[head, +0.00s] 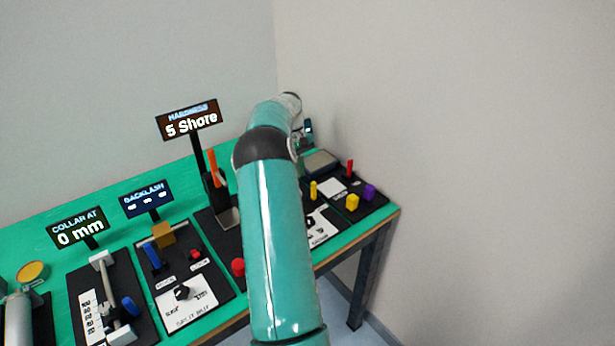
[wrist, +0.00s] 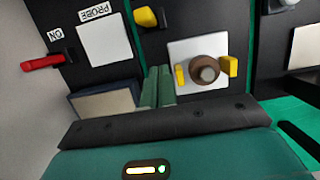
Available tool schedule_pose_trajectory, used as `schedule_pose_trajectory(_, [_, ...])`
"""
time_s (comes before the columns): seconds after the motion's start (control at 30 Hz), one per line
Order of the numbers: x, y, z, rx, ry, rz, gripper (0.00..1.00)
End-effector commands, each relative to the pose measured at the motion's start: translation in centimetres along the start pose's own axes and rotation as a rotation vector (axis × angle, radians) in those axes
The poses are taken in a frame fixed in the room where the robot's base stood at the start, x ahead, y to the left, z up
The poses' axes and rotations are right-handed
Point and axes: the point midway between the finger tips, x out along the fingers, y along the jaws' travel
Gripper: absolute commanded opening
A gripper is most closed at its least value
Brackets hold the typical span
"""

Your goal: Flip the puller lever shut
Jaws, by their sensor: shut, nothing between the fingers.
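My gripper (wrist: 158,88) shows in the wrist view with its two green fingers side by side, shut and empty. The fingertips are just left of a white plate with a round brown-grey part (wrist: 205,70) and yellow tabs (wrist: 229,66) on it. A yellow handle (wrist: 148,17) is beyond the fingertips. A red lever (wrist: 45,62) marked ON is at the left, apart from the gripper. No readable label names the puller, so I cannot tell which part is its lever. In the head view my arm covers part of the bench and the fingers are hidden.
The green bench (head: 40,222) carries several black device panels. A tall orange handle (head: 213,167) stands left of my arm under the "5 Shore" display (head: 190,121). A purple knob (head: 369,191) is near the right end. Walls stand behind and to the right.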

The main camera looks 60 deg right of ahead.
Motion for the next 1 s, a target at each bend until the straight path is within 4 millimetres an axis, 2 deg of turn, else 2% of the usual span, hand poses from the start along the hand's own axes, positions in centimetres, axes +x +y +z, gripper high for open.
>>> schedule_pose_trajectory(0.03, [0.9,0.0,0.2,0.001,-0.002,-0.001,0.00])
schedule_pose_trajectory(0.2, [1.1,0.0,2.4,0.001,-0.001,-0.001,0.00])
schedule_pose_trajectory(0.4, [1.5,0.0,3.8,0.000,-0.001,0.000,0.00])
schedule_pose_trajectory(1.0, [1.5,0.0,4.2,0.000,0.028,-0.001,0.00])
